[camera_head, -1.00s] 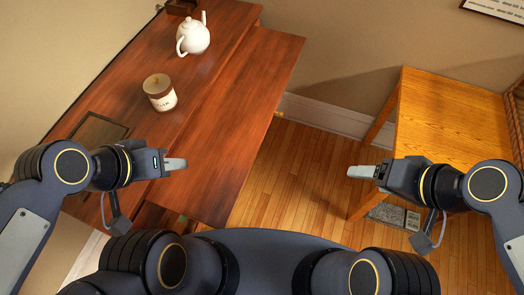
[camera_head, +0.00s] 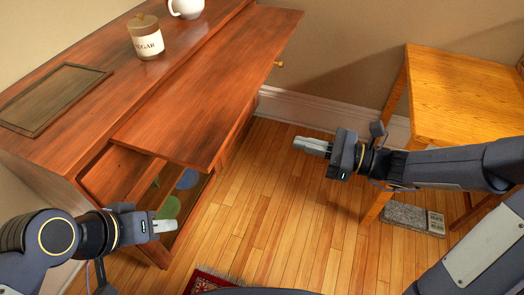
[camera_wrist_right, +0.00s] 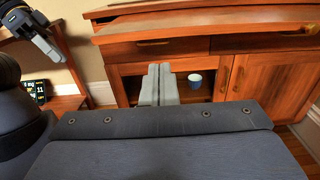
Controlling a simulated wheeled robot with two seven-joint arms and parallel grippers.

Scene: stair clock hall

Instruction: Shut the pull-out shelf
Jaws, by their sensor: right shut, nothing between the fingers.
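The pull-out shelf (camera_head: 205,95) is a flat reddish-brown board sticking out from the front of the wooden cabinet (camera_head: 75,45), just below its top. In the right wrist view the shelf (camera_wrist_right: 200,28) spans the top, above the drawer fronts. My right gripper (camera_head: 300,144) is shut and empty, in the air to the right of the shelf and apart from it. It also shows in the right wrist view (camera_wrist_right: 158,70). My left gripper (camera_head: 170,226) looks shut and empty, in front of the cabinet's near end, below the shelf's near edge in the picture.
A sugar jar (camera_head: 146,38) and a white teapot (camera_head: 187,8) stand on the cabinet top, beside an inset panel (camera_head: 50,96). A blue-and-white cup (camera_wrist_right: 195,80) is inside the open cabinet section. A light wooden table (camera_head: 455,95) stands right. The floor between is clear.

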